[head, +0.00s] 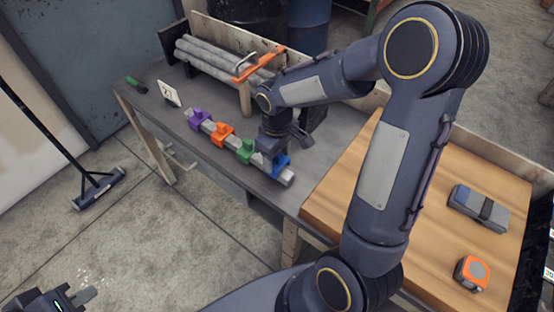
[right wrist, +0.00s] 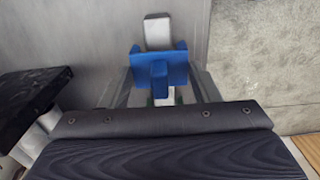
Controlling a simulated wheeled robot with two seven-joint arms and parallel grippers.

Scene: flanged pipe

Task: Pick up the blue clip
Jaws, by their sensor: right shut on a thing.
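The blue clip (head: 282,165) sits at the near right end of a grey pipe (head: 288,179), in line with a purple clip (head: 200,119), an orange clip (head: 222,134) and a green clip (head: 245,151). My right gripper (head: 275,160) is over the pipe's end and shut on the blue clip. In the right wrist view the blue clip (right wrist: 158,68) is between the fingers, with pipe showing above and below it. Whether the clip is clear of the pipe cannot be told. My left gripper (head: 75,298) is at the bottom left, partly cut off, away from the table.
Grey pipes (head: 215,62) lie in a rack behind, with an orange clamp (head: 262,65) nearby. A small numbered card (head: 169,93) stands at the table's far left. A grey case (head: 478,208) and an orange tape measure (head: 472,273) lie on the wooden top at right.

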